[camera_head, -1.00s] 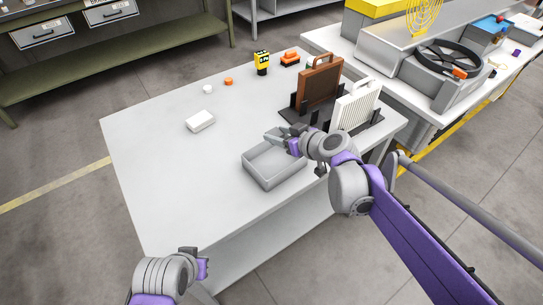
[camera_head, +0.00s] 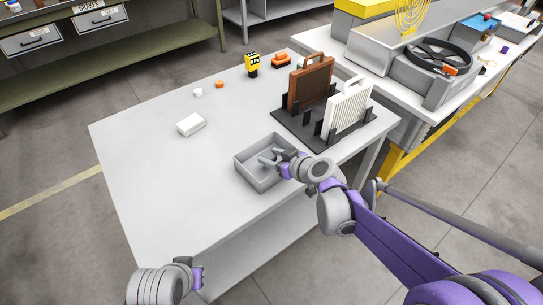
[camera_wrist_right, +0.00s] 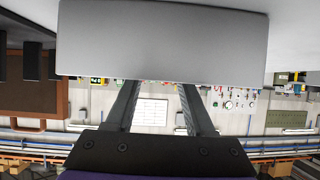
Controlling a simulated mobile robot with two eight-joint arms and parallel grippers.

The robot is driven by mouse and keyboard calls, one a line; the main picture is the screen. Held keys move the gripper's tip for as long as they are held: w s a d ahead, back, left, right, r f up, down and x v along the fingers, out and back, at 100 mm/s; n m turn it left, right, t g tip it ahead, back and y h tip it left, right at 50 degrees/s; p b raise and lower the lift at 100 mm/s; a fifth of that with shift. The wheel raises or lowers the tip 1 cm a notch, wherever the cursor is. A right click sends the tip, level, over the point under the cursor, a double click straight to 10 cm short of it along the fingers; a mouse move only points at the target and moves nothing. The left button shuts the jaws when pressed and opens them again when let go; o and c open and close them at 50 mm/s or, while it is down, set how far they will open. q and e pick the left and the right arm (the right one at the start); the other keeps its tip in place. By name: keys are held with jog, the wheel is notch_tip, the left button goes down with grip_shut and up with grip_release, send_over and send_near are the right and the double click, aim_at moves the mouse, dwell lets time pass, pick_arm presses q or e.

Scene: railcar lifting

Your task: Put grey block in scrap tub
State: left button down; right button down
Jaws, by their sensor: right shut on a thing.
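The scrap tub (camera_head: 243,175) is a grey open box near the table's right front edge. My right gripper (camera_head: 269,157) reaches low over its inside from the right and is shut on the grey block. The block is small and hard to tell from the grey fingers in the head view. In the right wrist view, which is upside down, a grey wall that looks like the tub's outer side (camera_wrist_right: 162,42) hides my fingertips and the block. My left gripper (camera_head: 198,278) is at the bottom left, off the table's front edge; its jaws cannot be made out.
A black rack (camera_head: 290,124) holding a brown panel (camera_head: 310,84) and a white ribbed panel (camera_head: 347,108) stands behind the tub. A white box (camera_head: 191,124), a yellow-black item (camera_head: 252,64) and small orange and white pieces lie farther back. The table's left side is clear.

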jog(key=shift+f, duration=0.55)
jog(key=shift+c, duration=1.3)
grip_release()
